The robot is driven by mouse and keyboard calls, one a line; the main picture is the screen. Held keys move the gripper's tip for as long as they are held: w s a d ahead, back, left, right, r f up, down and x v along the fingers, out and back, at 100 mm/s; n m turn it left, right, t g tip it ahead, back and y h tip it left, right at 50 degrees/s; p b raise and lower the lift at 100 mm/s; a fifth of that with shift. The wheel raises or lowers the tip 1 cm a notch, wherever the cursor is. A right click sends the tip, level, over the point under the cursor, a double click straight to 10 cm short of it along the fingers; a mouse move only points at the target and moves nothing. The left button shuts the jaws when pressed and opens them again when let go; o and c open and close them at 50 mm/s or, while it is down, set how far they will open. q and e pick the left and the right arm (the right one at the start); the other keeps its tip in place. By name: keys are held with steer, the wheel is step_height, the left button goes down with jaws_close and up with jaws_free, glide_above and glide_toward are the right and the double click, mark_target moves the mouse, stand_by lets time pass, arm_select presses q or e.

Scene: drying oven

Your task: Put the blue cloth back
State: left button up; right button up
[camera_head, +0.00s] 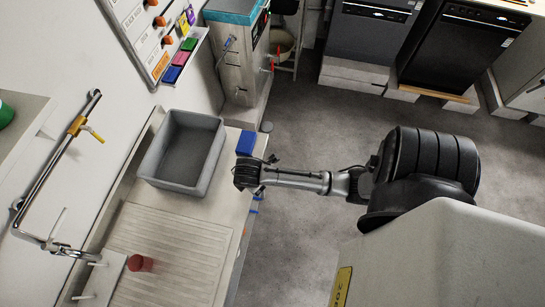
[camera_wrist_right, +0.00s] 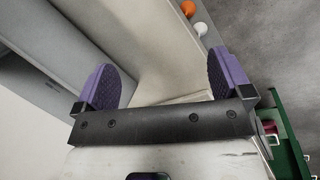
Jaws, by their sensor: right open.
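A small bright blue patch (camera_head: 246,140) lies at the front edge of the counter, right of the grey basin; it may be the blue cloth, but its folds are too small to tell. My right arm comes in from the right in the head view, and its dark wrist end is just below the blue patch. The fingers are hidden there. In the right wrist view my right gripper (camera_wrist_right: 163,75) shows its two purple-padded fingers spread wide, with nothing between them. No blue cloth shows in that view. My left gripper is not in view.
The grey basin (camera_head: 184,152) stands on the counter above a ribbed drainboard (camera_head: 172,247). A tap (camera_head: 60,160) and a red cup (camera_head: 141,263) are at the left. Black appliances (camera_head: 452,45) stand at the back right. The floor between is clear.

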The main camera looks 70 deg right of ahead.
steer(key=s+a+r+m+t+y, duration=0.1)
steer(key=s+a+r+m+y, duration=0.1)
steer(key=s+a+r+m, duration=0.5)
steer(key=s+a+m, duration=0.2)
steer(key=s+m, duration=0.2)
steer(key=s, duration=0.2)
steer(key=shift+a+r+t+y, duration=0.3)
steer(key=shift+a+t, duration=0.05)
steer(key=shift+t, duration=0.05)
step_height(320, 180, up, 17)
steer(key=p, duration=1.7)
